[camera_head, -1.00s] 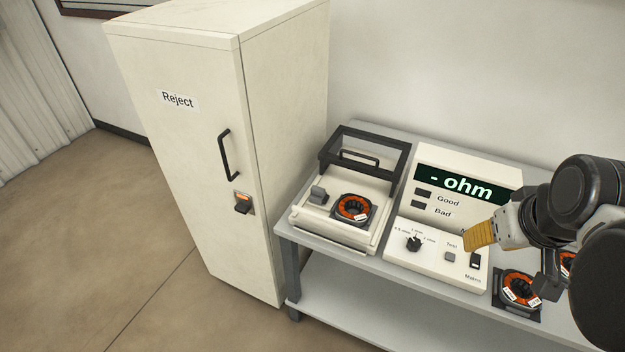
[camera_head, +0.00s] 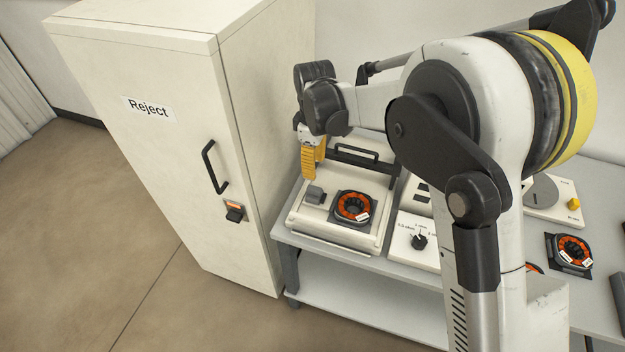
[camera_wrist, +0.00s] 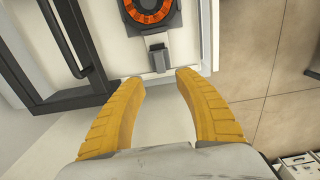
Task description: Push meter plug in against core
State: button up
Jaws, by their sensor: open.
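The grey meter plug (camera_head: 315,193) sits on the white test fixture (camera_head: 301,220), to the left of the core (camera_head: 353,207), an orange-wound ring with a dark centre and a white tag. A gap shows between plug and core. In the wrist view the plug (camera_wrist: 158,57) lies just beyond my fingertips, with the core (camera_wrist: 150,8) past it, cut off by the top edge. My gripper (camera_head: 310,176) has yellow fingers pointing down, above and beside the plug. In the wrist view my gripper (camera_wrist: 156,78) is open and empty, its fingertips either side of the plug's line.
The fixture's dark-framed lid with a handle (camera_head: 357,152) stands open behind it. The white Reject cabinet (camera_head: 150,160) is close on the left. The meter with its knob (camera_head: 419,242) is on the right, partly hidden by my arm. Another core (camera_head: 574,252) lies farther right.

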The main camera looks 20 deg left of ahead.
aim_at(315, 188)
notch_tip(315, 188, down, 10)
jog(key=b, duration=0.3)
jog(key=shift+d, duration=0.1)
